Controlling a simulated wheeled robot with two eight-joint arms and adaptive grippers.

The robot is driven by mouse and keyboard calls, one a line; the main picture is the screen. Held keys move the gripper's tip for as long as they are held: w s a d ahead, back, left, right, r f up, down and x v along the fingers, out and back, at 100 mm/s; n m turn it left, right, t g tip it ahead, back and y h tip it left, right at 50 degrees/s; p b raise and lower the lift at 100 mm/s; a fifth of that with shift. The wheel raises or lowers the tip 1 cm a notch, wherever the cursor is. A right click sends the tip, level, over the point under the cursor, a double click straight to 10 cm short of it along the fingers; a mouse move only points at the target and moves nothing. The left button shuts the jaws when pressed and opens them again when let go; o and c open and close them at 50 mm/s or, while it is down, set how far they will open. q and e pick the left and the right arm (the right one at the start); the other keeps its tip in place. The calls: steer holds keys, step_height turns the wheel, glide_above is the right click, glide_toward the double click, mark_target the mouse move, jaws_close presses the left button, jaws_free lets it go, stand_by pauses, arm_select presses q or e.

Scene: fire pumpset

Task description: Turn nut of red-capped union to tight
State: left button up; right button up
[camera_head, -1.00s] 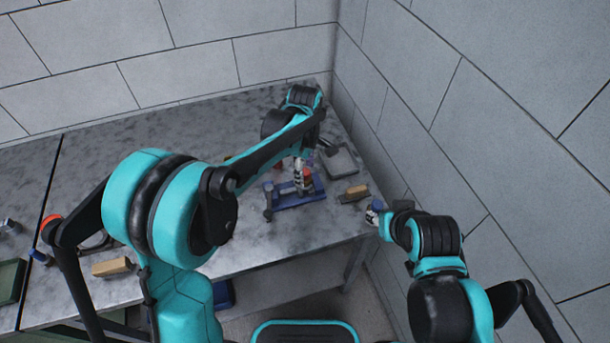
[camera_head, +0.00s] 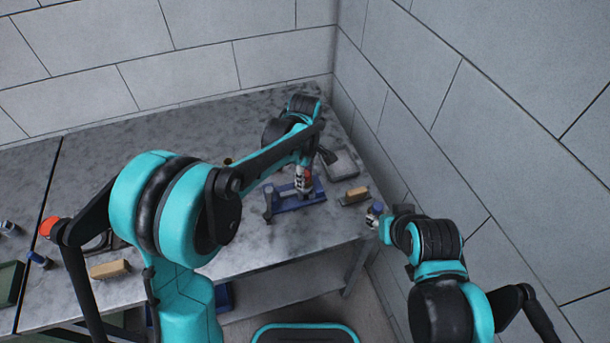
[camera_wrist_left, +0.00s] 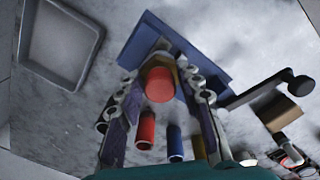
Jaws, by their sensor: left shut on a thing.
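The union with its red cap (camera_wrist_left: 160,84) stands in a blue vise-like fixture (camera_wrist_left: 198,62) in the left wrist view. My left gripper (camera_wrist_left: 166,88) is shut on the union, one finger on each side, just around the red cap. The fingers hide most of the nut. In the head view my left gripper (camera_head: 303,182) points down over the blue fixture (camera_head: 290,203), with a bit of red beside it. My right gripper (camera_head: 382,222) is at the table's right edge, beside a small blue and white thing (camera_head: 375,209); its fingers are too small to read.
A grey tray (camera_wrist_left: 59,43) lies behind the fixture. Red (camera_wrist_left: 146,130), blue (camera_wrist_left: 175,143) and yellowish cylinders are close to the fingers. The fixture's dark handle (camera_wrist_left: 268,88) sticks out. A wooden-topped block (camera_head: 355,194) lies right of the fixture. Walls close in behind and right.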

arm_select(q)
steer(key=m, duration=0.5)
steer(key=shift+m+p, duration=0.4)
steer(key=m, duration=0.6)
steer(key=shift+p, duration=0.3)
steer(key=m, duration=0.6)
steer(key=shift+m, duration=0.3)
steer(key=m, duration=0.6)
steer(key=shift+p, duration=0.3)
steer(key=shift+m, duration=0.4)
steer(key=o, duration=1.2)
steer(key=shift+c, duration=0.2)
